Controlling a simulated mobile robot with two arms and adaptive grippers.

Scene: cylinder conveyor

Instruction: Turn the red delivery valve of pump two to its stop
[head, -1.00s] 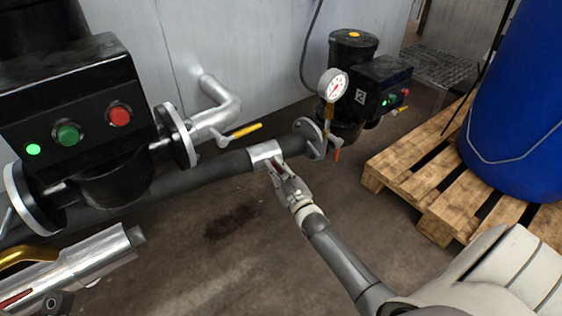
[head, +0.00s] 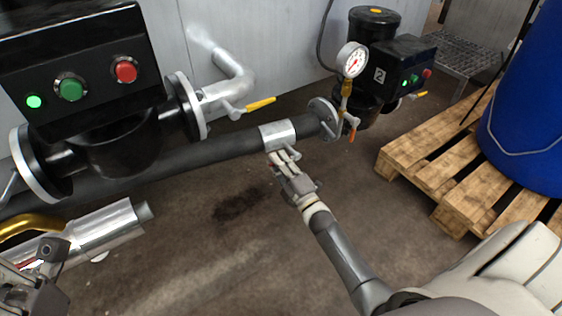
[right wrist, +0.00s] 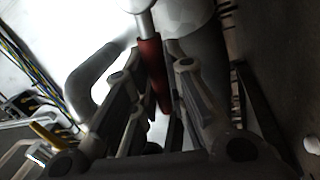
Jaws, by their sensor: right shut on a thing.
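My right gripper (head: 281,160) is just below the silver sleeve (head: 277,134) on the dark hose, left of pump two (head: 384,65), which bears a "2". In the right wrist view, a red handle (right wrist: 152,65) on a silver stem lies between its fingers, and the gripper is shut on it. In the head view the fingers mostly hide this handle. Another short orange-red lever (head: 352,133) hangs by the flange below the pressure gauge (head: 352,60). Part of my dark left gripper (head: 35,285) shows at the bottom left; its fingertips are unclear.
A black pump with a green button (head: 70,87) and a red button (head: 125,69) stands at the left. A silver cylinder (head: 105,232) with a gold pipe lies lower left. A wooden pallet (head: 445,160) with a blue drum (head: 530,110) stands at the right. Open floor lies below the hose.

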